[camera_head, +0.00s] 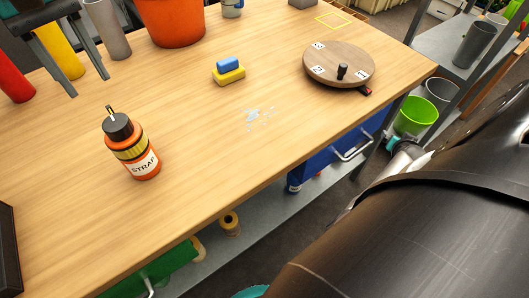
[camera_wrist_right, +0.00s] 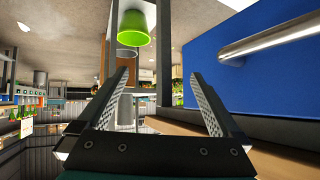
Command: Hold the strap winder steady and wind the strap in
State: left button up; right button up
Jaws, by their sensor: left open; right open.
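The strap winder (camera_head: 133,147) stands upright on the wooden table in the head view. It is an orange cylinder with a black top, a small crank on top, a yellow-and-black band and a white label reading STRAP. My left gripper (camera_head: 88,85) is open and empty at the upper left, above the table and apart from the winder. My right gripper (camera_wrist_right: 160,73) shows in the right wrist view, open with nothing between its fingers. The winder is not in that view, and the right fingers are not seen in the head view.
The table (camera_head: 190,180) has free room around the winder. A sponge stack (camera_head: 229,71), a round wooden turntable (camera_head: 338,64), an orange pot (camera_head: 176,22) and several coloured cylinders stand on it. A blue cabinet (camera_wrist_right: 258,65) is close to the right gripper. A green bucket (camera_wrist_right: 133,27) is beyond.

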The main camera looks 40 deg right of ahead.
jog(key=w+d+r+n+g+h, duration=0.1)
jog(key=w+d+r+h, duration=0.25)
jog(key=r, duration=0.75)
jog(key=w+d+r+n+h, duration=0.2)
jog(key=d+r+h, duration=0.15)
jog(key=r, duration=0.75)
jog(key=w+a+r+n+t+y, duration=0.2)
jog(key=w+a+r+n+t, duration=0.35)
jog(key=w+a+n, duration=0.35)
jog(key=w+a+r+n+t+y, duration=0.1)
jog(key=w+a+r+n+t, duration=0.45)
jog(key=n, duration=0.65)
jog(key=w+a+f+n+t+y, duration=0.3)
jog(key=w+a+n+t+y, duration=0.2)
jog(key=a+n, duration=0.35)
jog(key=n+g+y, duration=0.6)
jog(key=n+y, duration=1.4)
jog(key=n, duration=0.6)
send_near(136, 150)
jog(key=shift+m, duration=0.25)
jog(key=d+f, duration=0.3)
jog(key=shift+s+d+f, duration=0.1)
jog(key=shift+s+d, duration=0.1)
jog(key=shift+a, duration=0.25)
jog(key=x, duration=1.4)
jog(key=shift+w+a, duration=0.2)
jog(key=shift+a, duration=0.1)
